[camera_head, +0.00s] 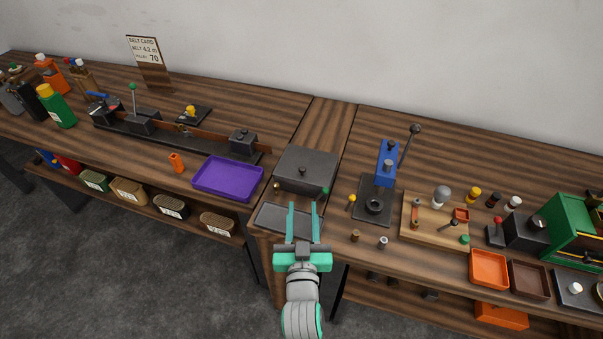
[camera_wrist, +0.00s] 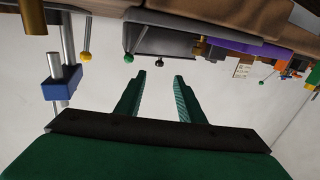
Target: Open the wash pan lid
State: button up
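The wash pan (camera_head: 305,182) is a dark grey box between the purple tray and the blue press. Its flat dark lid (camera_head: 310,155) lies closed on top. A green-ended lever (camera_head: 325,190) shows at its front right corner, also in the wrist view (camera_wrist: 129,58). My gripper (camera_head: 303,206) is over the shallow grey tray, just in front of the pan and left of the green end. In the wrist view my gripper (camera_wrist: 161,75) has its two green fingers apart with nothing between them. This view is upside down, with the dark pan (camera_wrist: 165,42) beyond the fingertips.
A shallow grey tray (camera_head: 268,216) lies below my gripper. The purple tray (camera_head: 228,178) is left of the pan. The blue press (camera_head: 387,163) with its tall lever and a yellow-tipped pin (camera_head: 351,199) stand close on the right. Bare wood lies behind the pan.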

aim_at(302, 172)
jog(key=shift+w+r, duration=0.2)
jog(key=shift+w, duration=0.3)
jog(key=shift+w+r, duration=0.2)
jog(key=shift+w, duration=0.25)
jog(key=w, duration=1)
grip_shut()
